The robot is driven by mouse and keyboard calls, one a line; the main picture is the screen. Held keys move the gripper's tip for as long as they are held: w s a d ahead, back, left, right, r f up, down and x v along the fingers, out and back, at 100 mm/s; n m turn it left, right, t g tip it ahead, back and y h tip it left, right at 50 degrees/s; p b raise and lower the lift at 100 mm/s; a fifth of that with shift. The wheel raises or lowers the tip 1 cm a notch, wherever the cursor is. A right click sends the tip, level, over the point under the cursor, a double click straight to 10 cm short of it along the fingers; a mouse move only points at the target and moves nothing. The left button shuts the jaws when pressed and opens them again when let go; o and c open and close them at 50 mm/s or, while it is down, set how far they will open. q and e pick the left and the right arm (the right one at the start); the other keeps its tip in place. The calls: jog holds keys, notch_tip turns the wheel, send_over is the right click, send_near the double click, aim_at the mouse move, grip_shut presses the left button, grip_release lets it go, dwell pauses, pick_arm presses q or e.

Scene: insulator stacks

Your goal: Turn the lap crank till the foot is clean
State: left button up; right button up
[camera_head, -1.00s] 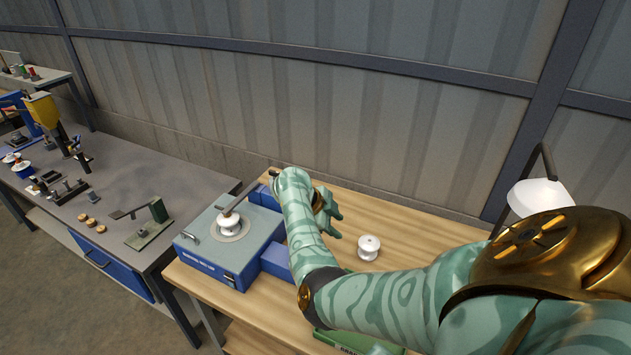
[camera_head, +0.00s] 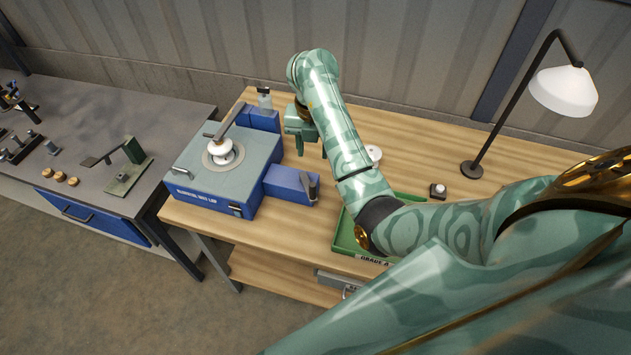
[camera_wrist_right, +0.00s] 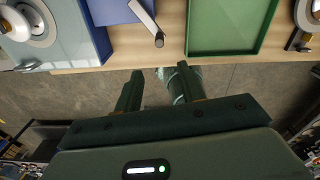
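The lap (camera_head: 215,200) is a blue box with a grey top on the wooden bench. A white insulator (camera_head: 223,150) sits on its round plate under a lever arm (camera_head: 228,122). A crank (camera_head: 309,186) stands at the end of the blue side block. In the right wrist view the crank (camera_wrist_right: 146,14) is a pale bar with a dark knob, beyond my fingers and touched by neither. My right gripper (camera_head: 298,140) is right of the lap; in the wrist view the gripper (camera_wrist_right: 158,88) is open and empty. The insulator's foot is hidden. My left gripper is out of view.
A green tray (camera_head: 346,238) lies right of the crank, partly behind my right arm. Another white insulator (camera_head: 374,152) shows behind the arm. A lamp (camera_head: 565,92) and a small button box (camera_head: 437,190) stand at right. A grey workbench (camera_head: 100,110) is at left.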

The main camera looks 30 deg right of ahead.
jog(key=b, duration=0.4)
send_over(313, 184)
notch_tip(313, 184, down, 7)
jog(key=shift+a+f, duration=0.15)
notch_tip(313, 184, down, 8)
jog(key=b, duration=0.3)
jog(key=shift+f+b, duration=0.3)
jog(key=shift+f, duration=0.2)
grip_shut()
